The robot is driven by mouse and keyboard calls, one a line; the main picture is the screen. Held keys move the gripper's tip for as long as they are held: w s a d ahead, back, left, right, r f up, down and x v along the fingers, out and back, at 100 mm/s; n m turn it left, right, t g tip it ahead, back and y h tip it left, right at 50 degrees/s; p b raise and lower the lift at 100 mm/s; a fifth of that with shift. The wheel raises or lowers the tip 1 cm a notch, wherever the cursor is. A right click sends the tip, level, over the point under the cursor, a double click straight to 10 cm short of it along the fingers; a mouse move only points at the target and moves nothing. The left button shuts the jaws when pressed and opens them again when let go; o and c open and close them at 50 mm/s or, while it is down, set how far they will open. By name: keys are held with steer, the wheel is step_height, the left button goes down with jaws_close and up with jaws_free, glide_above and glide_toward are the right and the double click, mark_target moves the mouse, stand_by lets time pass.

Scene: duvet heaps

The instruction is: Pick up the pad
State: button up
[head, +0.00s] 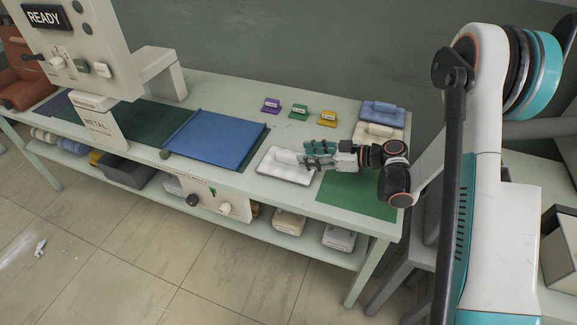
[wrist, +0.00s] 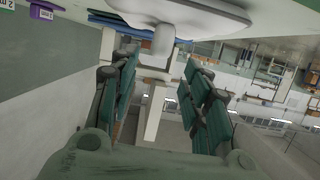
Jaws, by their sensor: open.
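A white pad (head: 283,168) with a raised handle lies flat on the table, left of the green mat. My gripper (head: 305,156) reaches in from the right, over the pad's right part. In the wrist view the white pad (wrist: 190,12) is at the top, with its rounded handle (wrist: 163,45) pointing in between the finger ends. My gripper is open, with its teal fingers (wrist: 160,85) on either side and a gap between them. Whether a finger touches the handle cannot be told. A blue pad (head: 382,112) and a cream pad (head: 379,131) lie at the back right.
A green mat (head: 357,195) lies below my arm at the table's right end. A folded blue cloth (head: 212,139) lies left of the white pad. Purple (head: 271,106), green (head: 299,111) and yellow (head: 327,117) tags stand behind.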

mark_target(291, 154)
steer(key=b+x, duration=0.2)
steer(key=x, duration=0.5)
steer(key=shift+w+a+f+b, duration=0.15)
steer(key=shift+a+f+b, duration=0.1)
steer(key=shift+b, duration=0.1)
steer(key=shift+d, duration=0.1)
jaws_close()
